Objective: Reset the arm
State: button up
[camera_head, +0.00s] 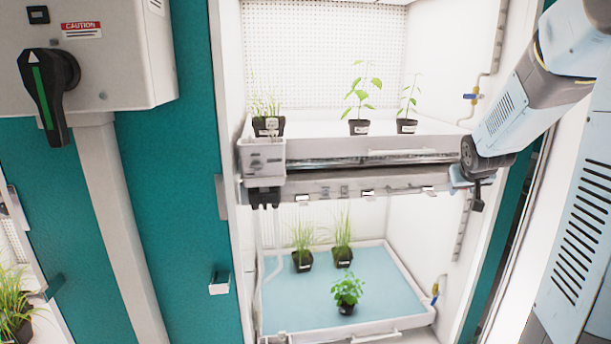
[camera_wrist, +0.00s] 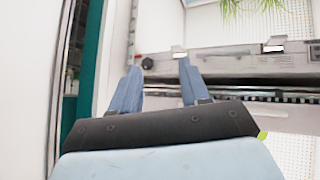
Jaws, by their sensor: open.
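My arm comes in from the right in the head view. My gripper (camera_head: 470,188) is near the right end of the upper shelf's front edge, partly hidden by the wrist. In the wrist view, my gripper (camera_wrist: 157,76) shows two blue fingers spread apart with nothing between them. The shelf's front rail (camera_wrist: 235,62) lies beyond and to the right of the fingers. I cannot tell whether the gripper touches the shelf.
The upper shelf (camera_head: 315,128) bears several potted plants. The lower tray (camera_head: 395,290) holds grassy pots and a leafy plant (camera_head: 347,290). A control box (camera_head: 120,75) with a black handle (camera_head: 45,95) is at the upper left. The chamber's right wall is close to my arm.

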jog(key=s+a+r+g+y, duration=0.1)
jog(key=s+a+r, duration=0.4)
jog(key=s+a, duration=0.5)
jog(key=s, duration=0.4)
jog(key=shift+a, duration=0.15)
jog(key=s+a, duration=0.2)
jog(key=s, duration=0.3)
jog(key=s+a+g+y, duration=0.1)
jog(key=s+a, duration=0.2)
jog(key=s, duration=0.2)
jog(key=s+a+n+g+y, duration=0.1)
jog(key=s+a, duration=0.2)
jog(key=s, duration=0.3)
jog(key=shift+f, duration=0.1)
jog(key=shift+c, duration=0.4)
jog(key=shift+s, duration=0.15)
jog(key=shift+c, duration=0.5)
jog(key=shift+a, duration=0.1)
